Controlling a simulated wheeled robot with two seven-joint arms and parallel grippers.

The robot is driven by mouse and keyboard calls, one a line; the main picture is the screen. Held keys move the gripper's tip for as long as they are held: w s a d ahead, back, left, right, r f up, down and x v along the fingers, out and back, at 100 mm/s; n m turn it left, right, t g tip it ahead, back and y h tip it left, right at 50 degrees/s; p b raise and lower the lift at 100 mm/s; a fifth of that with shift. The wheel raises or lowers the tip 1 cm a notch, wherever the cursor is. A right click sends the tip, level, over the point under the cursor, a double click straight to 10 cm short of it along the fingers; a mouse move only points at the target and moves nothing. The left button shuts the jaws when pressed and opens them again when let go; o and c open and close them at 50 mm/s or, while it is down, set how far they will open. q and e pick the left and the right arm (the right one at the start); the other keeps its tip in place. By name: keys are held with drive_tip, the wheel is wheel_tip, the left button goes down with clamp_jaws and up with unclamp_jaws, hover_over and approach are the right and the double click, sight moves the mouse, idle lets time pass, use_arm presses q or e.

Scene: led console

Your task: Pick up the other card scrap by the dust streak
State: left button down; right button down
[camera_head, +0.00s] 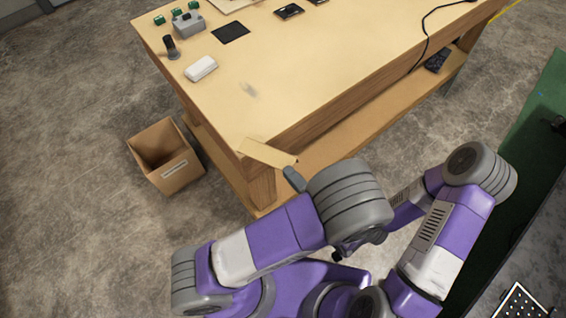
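A tan card scrap (267,153) shows at the near left corner of the wooden table (310,75), reaching out past the edge. The dark grey tip of my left gripper (294,179) meets the scrap's right end. The gripper appears shut on it, though my own arm hides most of the gripper. The dust streak (248,90) is a faint grey smudge on the tabletop, behind the scrap. No other card scrap shows beside the streak. My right gripper is out of view.
A white box (201,68), dark knob (170,47), grey button box (189,25) and black pad (231,32) lie at the table's left. An open cardboard bin (166,156) stands on the floor left of the table. A cable (426,35) crosses the right side.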

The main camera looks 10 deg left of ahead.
use_arm(q)
drive_tip(key=s+d, duration=0.1)
drive_tip(key=s+d+r+p, duration=0.1)
drive_tip(key=d, duration=0.1)
drive_tip(key=s+d+r+p, duration=0.1)
drive_tip(key=shift+s+d, duration=0.15)
drive_tip(key=shift+s, duration=0.05)
drive_tip(key=shift+w, duration=0.1)
